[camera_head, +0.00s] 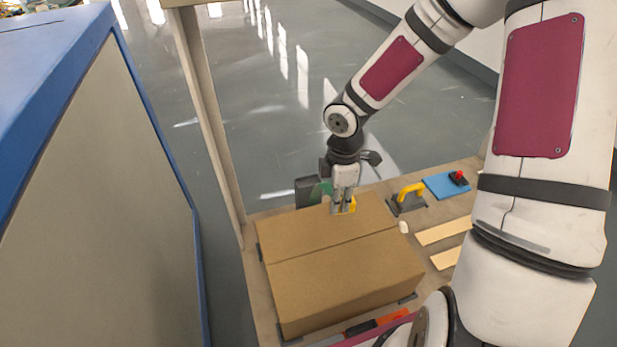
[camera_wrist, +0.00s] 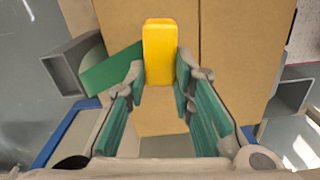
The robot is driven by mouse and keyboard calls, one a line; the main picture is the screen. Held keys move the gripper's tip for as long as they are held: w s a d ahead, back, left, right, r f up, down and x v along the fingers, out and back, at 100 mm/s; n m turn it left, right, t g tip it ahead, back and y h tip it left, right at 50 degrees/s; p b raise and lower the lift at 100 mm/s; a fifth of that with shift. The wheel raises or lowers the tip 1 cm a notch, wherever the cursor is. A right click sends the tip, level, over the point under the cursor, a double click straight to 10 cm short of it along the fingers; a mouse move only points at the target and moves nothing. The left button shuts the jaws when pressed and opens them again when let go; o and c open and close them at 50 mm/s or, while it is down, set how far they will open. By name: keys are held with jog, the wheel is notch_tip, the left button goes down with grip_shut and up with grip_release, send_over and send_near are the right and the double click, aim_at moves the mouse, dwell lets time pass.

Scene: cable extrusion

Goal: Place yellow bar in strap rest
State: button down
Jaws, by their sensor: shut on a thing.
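The yellow bar (camera_wrist: 160,50) is between the fingertips of my gripper (camera_wrist: 160,82) in the wrist view, and its far end sticks out past them. My gripper (camera_head: 344,205) is shut on it, above the far part of the cardboard box in the head view. Only a little of the yellow bar (camera_head: 352,206) shows there, behind the fingers. I cannot tell for sure which thing is the strap rest. A grey open-ended holder (camera_wrist: 72,68) with a green piece (camera_wrist: 110,71) beside it shows at left in the wrist view.
The closed cardboard box (camera_head: 345,280) fills much of the wooden table. To its right are a yellow-handled tool (camera_head: 410,190) on a dark stand, a blue plate (camera_head: 440,187) with a red-and-black piece (camera_head: 458,177), and pale wooden strips (camera_head: 443,232). A wooden post (camera_head: 205,110) stands at left.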

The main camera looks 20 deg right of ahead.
jog(key=shift+a+n, duration=0.15)
jog(key=shift+n, duration=0.35)
jog(key=shift+w+n, duration=0.3)
jog(key=b, duration=0.2)
send_over(303, 185)
jog(key=shift+f, duration=0.8)
notch_tip(303, 185, down, 4)
jog(key=shift+w+r+b, duration=0.1)
jog(key=shift+r+b, duration=0.1)
jog(key=shift+b, duration=0.1)
jog(key=shift+r, duration=0.1)
jog(key=c, duration=1.4)
grip_release()
jog(key=shift+o, duration=0.2)
